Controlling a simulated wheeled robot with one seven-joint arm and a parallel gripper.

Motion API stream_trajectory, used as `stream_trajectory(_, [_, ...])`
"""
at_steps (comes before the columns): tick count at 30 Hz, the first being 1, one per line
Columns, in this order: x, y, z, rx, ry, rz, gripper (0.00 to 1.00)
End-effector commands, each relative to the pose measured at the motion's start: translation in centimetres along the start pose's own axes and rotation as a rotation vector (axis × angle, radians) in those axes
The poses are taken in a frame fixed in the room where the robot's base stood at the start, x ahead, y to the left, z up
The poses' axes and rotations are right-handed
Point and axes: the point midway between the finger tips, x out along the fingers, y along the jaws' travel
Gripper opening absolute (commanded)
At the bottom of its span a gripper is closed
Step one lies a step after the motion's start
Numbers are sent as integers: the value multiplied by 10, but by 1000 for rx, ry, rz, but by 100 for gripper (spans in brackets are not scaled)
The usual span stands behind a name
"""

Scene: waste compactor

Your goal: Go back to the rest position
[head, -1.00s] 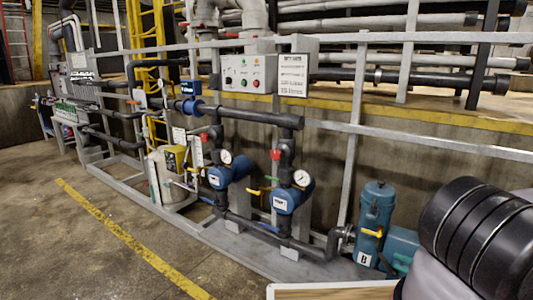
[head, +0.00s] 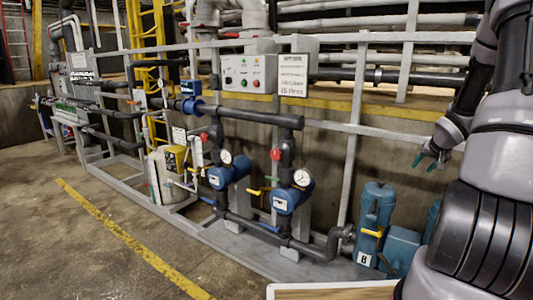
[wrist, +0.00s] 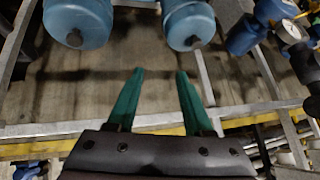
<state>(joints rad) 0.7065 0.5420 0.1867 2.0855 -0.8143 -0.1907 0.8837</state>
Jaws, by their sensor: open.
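My gripper (head: 431,158) shows at the right in the head view, held in the air in front of the wall and rail, above the blue pumps. In the wrist view my gripper (wrist: 161,72) has two green fingers spread apart with nothing between them. It is open and empty. My arm bends down from the top right of the head view and covers part of the rail and pipes there.
A grey rail (head: 400,140) runs behind. The floor (head: 75,250) at the left is clear.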

Motion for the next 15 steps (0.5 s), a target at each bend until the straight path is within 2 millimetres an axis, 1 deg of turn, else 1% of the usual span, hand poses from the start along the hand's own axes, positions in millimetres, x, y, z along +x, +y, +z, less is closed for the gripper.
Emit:
stream_trajectory(1, [-26,-16,-12,-22,17,28,51])
stream_trajectory(2, [-40,-23,-16,-28,23,46,51])
stream_trajectory(3, [-59,-32,-20,-36,28,68,51])
stream_trajectory(5, [-88,-47,-24,-46,35,95,51])
stream_trajectory(6, [-107,-57,-25,-51,40,109,51])
stream_trajectory(7, [-121,-64,-24,-53,41,118,51])
stream_trajectory(8, [-136,-71,-23,-53,43,126,51])
stream_trajectory(9, [-155,-81,-21,-53,44,134,51])
stream_trajectory(11, [-184,-95,-15,-53,43,140,51])
stream_trajectory(12, [-202,-104,-10,-51,41,139,51])
stream_trajectory(14, [-230,-117,1,-47,35,133,51])
stream_trajectory(15, [-248,-126,10,-44,29,125,51])
